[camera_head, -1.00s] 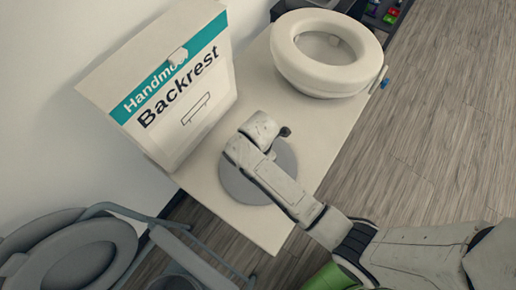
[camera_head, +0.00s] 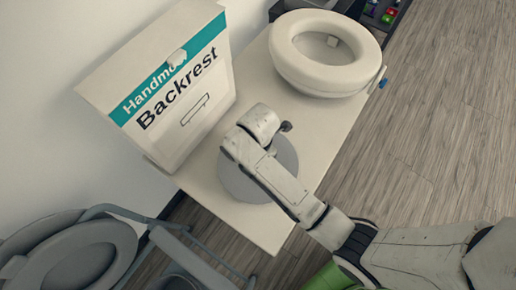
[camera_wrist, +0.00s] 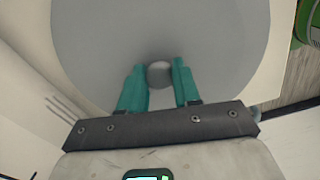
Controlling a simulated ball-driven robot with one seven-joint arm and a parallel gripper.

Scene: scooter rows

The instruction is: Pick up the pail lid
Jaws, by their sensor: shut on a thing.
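The pail lid is a flat grey disc (camera_head: 236,184) over the cream tabletop in the head view, partly covered by my arm. In the wrist view the lid (camera_wrist: 160,30) fills the upper middle, with a small round grey knob (camera_wrist: 160,74) at its centre. My gripper (camera_wrist: 159,66) has its two teal fingers on either side of this knob and is shut on it. The fingertips are hidden behind my arm in the head view. I cannot tell for certain how far the lid is above the tabletop.
The cream table (camera_head: 262,232) also holds a white box marked "Backrest" (camera_head: 185,95) to the left and a thick white ring-shaped seat (camera_head: 325,80) at the back. A grey chair-like frame (camera_head: 75,255) stands at lower left. Wooden floor (camera_head: 450,140) is open on the right.

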